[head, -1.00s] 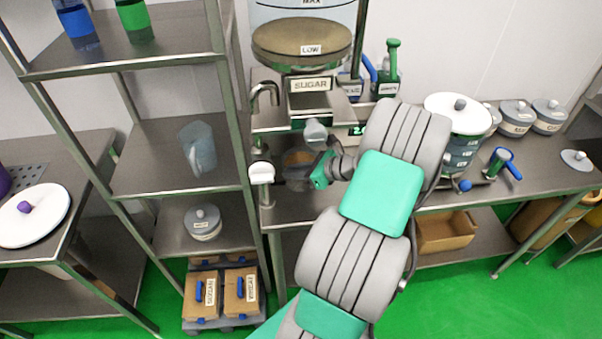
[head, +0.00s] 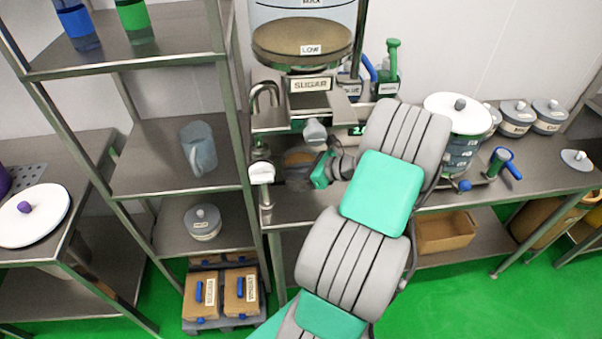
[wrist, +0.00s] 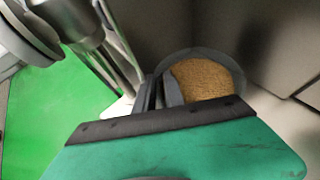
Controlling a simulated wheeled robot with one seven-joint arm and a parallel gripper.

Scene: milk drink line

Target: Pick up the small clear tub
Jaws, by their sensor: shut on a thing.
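The small clear tub (wrist: 238,75) shows in the wrist view as a round, see-through vessel with brown granular contents. My gripper (wrist: 160,92) is shut on its near-left wall, with the dark fingers close together at the rim. In the head view the tub (head: 298,158) is small and partly hidden, below the sugar dispenser (head: 310,85) and just left of my green gripper (head: 314,172). I cannot tell whether its base touches the surface under it.
The dispenser's outlet hangs close above my gripper. A white round-topped fitting (head: 262,172) stands just left of the tub. A steel shelf rack (head: 170,150) with a clear jug (head: 198,150) is further left. A stacked white-lidded container (head: 458,115) stands on the counter at right.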

